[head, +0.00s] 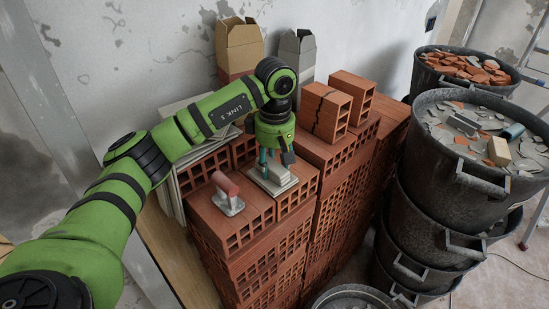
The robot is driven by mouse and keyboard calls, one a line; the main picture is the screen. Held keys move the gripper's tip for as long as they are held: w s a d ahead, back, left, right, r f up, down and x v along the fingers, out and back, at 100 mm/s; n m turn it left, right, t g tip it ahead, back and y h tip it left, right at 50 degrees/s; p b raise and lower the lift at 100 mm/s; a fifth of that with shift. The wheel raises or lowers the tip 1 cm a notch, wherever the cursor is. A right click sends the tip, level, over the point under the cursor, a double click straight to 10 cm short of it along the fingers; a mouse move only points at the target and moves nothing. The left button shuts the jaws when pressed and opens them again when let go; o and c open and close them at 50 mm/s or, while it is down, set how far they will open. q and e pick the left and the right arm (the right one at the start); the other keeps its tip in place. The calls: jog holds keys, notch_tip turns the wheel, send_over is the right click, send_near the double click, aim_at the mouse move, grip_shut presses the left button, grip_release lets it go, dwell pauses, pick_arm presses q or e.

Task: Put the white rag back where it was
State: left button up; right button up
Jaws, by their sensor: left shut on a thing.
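My left gripper (274,161) points down over the near part of the brick stack. Its fingers are closed on a small pale block-like bundle, which I take to be the folded white rag (279,173). The rag is at or just above a flat pale piece (262,184) lying on the brick tops; I cannot tell whether they touch. The fingers and wrist hide part of the rag. My right gripper is not in view.
A trowel-like tool with a reddish handle (226,187) lies on the hollow-brick stack (250,215) left of the gripper. Loose bricks (325,110), a cardboard box (240,48) and a grey bag (297,55) are behind. Black rubble buckets (425,205) stand at right.

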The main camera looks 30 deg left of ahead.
aim_at(275, 163)
pick_arm(q)
jog(key=shift+f, duration=0.1)
jog(key=shift+f+b, duration=0.15)
jog(key=shift+b, duration=0.15)
jog(key=o, duration=1.2)
jog(key=shift+r+p, duration=0.3)
jog(key=shift+r, duration=0.1)
jog(key=shift+w+r+b, duration=0.1)
jog(key=shift+r+b, duration=0.25)
notch_tip(275, 163, up, 11)
jog(key=shift+d+r+b, duration=0.1)
jog(key=shift+b, duration=0.25)
